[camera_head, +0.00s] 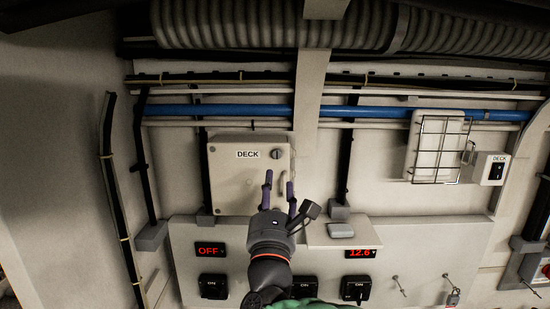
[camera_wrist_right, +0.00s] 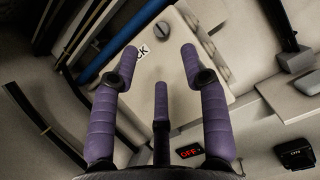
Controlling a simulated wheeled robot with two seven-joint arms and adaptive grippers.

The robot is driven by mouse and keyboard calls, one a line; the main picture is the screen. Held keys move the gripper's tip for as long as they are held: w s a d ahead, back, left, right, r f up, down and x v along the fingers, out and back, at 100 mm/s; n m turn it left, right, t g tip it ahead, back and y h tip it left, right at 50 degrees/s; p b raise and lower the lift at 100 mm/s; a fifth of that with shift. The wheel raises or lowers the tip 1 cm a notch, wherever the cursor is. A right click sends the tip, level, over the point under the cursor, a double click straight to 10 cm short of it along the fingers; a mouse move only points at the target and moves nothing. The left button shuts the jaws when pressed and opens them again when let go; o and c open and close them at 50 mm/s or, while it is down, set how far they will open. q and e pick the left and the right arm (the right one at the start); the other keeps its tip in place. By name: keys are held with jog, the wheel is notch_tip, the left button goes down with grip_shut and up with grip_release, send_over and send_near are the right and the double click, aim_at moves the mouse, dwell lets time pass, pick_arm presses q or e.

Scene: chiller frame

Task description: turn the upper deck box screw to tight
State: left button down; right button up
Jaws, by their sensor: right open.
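The deck box (camera_head: 228,180) is a pale wall box labelled DECK in the middle of the head view. Its upper screw (camera_head: 277,154) is a round grey slotted head near the box's top right corner. It also shows in the right wrist view (camera_wrist_right: 162,29), beyond the fingertips. My right gripper (camera_head: 279,187) is open and empty in front of the box's lower right part, below the upper screw and apart from it. Its purple fingers are spread in the right wrist view (camera_wrist_right: 160,65). A lower screw cannot be made out behind the fingers. My left gripper is not in view.
A control panel (camera_head: 190,233) with red displays and black switches lies below the box. Blue pipe (camera_head: 220,110) and a corrugated duct (camera_head: 230,22) run above. A caged lamp (camera_head: 437,147) and a DECK switch (camera_head: 490,169) are at right.

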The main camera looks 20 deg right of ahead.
aim_at(277, 155)
jog(key=p+x, duration=0.3)
jog(key=x, duration=0.6)
jog(key=shift+w, duration=0.1)
grip_shut()
